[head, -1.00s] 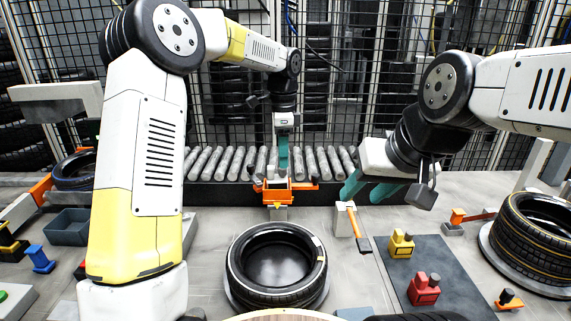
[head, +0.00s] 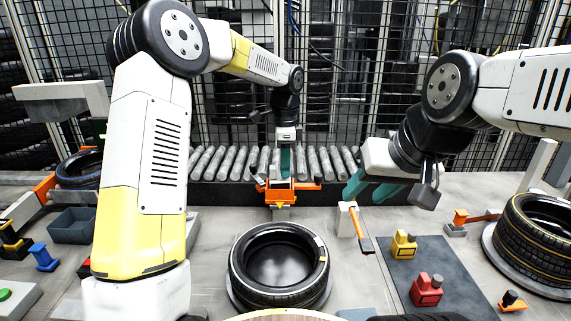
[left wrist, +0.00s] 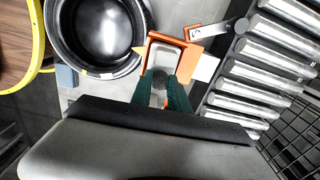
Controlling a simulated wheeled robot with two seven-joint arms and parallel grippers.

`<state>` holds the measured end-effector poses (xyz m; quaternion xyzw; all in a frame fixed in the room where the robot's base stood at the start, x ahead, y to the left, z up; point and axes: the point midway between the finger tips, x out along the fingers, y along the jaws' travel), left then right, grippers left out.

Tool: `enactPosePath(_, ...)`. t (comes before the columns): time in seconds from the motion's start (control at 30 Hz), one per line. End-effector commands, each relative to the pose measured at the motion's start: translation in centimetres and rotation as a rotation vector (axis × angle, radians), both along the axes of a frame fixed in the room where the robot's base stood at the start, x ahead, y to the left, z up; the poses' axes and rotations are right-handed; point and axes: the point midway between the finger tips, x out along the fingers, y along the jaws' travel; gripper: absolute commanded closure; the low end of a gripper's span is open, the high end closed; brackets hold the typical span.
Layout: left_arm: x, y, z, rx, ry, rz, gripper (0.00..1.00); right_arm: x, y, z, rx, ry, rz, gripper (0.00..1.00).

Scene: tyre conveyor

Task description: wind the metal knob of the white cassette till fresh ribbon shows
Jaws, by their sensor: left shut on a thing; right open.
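The white cassette (left wrist: 166,54) sits in an orange holder (head: 288,194) in front of the roller conveyor; the holder also shows in the left wrist view (left wrist: 187,38). A dark round metal knob (left wrist: 160,79) lies at the cassette's near end. My left gripper (left wrist: 160,86) points down with its teal fingers on either side of the knob, shut on it; in the head view it stands over the holder (head: 286,176). The fingers partly hide the knob, and the ribbon cannot be made out. My right gripper (head: 370,190) is open and empty, to the right of the holder.
A tyre (head: 279,267) lies in front of the holder. An orange-handled tool (head: 361,232) leans on a white block at right. Yellow (head: 403,245) and red (head: 427,290) items stand on a dark mat. Rollers (head: 215,162) and a wire fence are behind.

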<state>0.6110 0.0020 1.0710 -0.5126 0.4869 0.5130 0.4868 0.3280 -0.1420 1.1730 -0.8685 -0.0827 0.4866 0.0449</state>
Motion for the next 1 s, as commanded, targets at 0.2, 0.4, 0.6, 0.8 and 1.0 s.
enactPosePath(0.2, 0.0, -0.03, 0.05, 0.0, -0.001, 0.04, 1.0, 0.0, 0.0, 0.0, 0.0, 0.0, 0.0, 0.56)
enactPosePath(0.4, 0.01, -0.02, 0.08, 0.0, -0.001, 0.15, 1.0, 0.0, 0.0, 0.0, 0.0, 0.0, 0.0, 0.56)
enactPosePath(0.6, -0.02, -0.05, 0.08, 0.0, -0.001, 0.292, 1.0, 0.0, 0.0, 0.0, 0.0, 0.0, 0.0, 0.56)
enactPosePath(0.8, -0.02, -0.05, 0.08, 0.0, -0.001, 0.416, 1.0, 0.0, 0.0, 0.0, 0.0, 0.0, 0.0, 0.56)
enactPosePath(1.0, -0.01, 0.0, 0.06, 0.0, 0.0, 0.5, 1.0, 0.0, 0.0, 0.0, 0.0, 0.0, 0.0, 0.56)
